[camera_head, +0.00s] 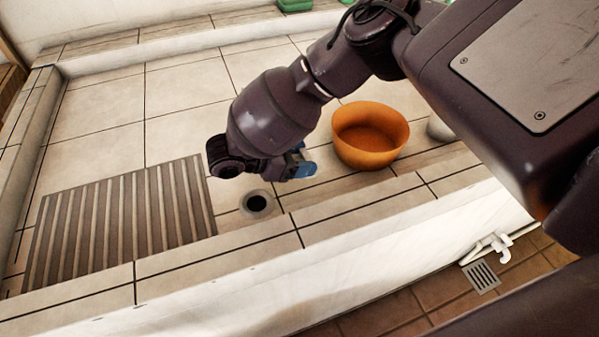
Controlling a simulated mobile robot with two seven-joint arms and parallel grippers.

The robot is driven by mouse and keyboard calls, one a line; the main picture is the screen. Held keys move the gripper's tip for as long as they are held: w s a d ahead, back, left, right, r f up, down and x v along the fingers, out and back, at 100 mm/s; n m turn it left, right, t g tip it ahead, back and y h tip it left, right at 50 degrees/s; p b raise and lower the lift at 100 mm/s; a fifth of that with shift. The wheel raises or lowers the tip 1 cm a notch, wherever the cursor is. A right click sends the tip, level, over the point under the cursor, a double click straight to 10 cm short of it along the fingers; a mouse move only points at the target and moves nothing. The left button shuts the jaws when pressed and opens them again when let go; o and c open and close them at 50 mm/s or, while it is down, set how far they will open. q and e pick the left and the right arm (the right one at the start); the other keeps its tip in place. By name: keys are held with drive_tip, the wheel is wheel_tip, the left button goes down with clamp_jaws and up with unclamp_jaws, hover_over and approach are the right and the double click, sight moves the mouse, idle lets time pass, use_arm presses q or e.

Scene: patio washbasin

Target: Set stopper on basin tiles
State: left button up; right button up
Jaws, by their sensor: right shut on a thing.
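My right gripper (298,166) is low over the basin tiles, right of and a little above the drain hole (257,203) in the picture. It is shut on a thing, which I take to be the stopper. The wrist hides most of the grip, and a small blue part shows at the gripper's tip. I cannot tell whether that blue part is a finger or the stopper. I also cannot tell whether it touches the tiles. The pale basin tiles (185,82) spread behind and left of the arm. My left gripper is not in view.
An orange bowl (369,153) stands just right of the gripper. A ribbed washboard area (120,222) lies left of the drain hole. The tiled front rim (215,250) borders the basin. A floor grate (481,277) and white pipe (492,246) are below. The tiles at back left are clear.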

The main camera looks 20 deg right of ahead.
wheel_tip(320, 180, down, 6)
drive_tip(key=shift+r+b, duration=0.15)
drive_tip(key=shift+b, duration=0.7)
drive_tip(key=shift+r, duration=0.15)
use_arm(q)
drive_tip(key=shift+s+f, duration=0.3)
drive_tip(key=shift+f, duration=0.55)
use_arm(e)
drive_tip(key=o, duration=0.9)
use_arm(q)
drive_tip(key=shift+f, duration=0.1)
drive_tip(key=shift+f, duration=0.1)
